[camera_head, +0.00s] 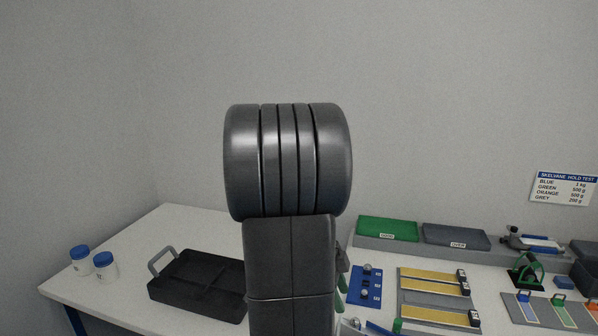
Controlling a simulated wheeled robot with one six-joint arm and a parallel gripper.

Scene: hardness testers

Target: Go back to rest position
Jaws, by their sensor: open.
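My own dark grey arm fills the middle of the head view, with a ribbed joint at the top and a straight link below it. My gripper cannot be made out; the arm may hide it. Behind the arm stands a white table (160,227) with test equipment on its right part. A green tray (387,229) and a grey tray (455,236) with small labels sit at the back.
A black handled tray (197,284) lies left of the arm. Two white jars with blue lids, one in front (105,267), stand near the left edge. Yellow-topped strips (432,277) and a green clamp-like device (526,272) stand right. A sign (564,188) hangs on the wall.

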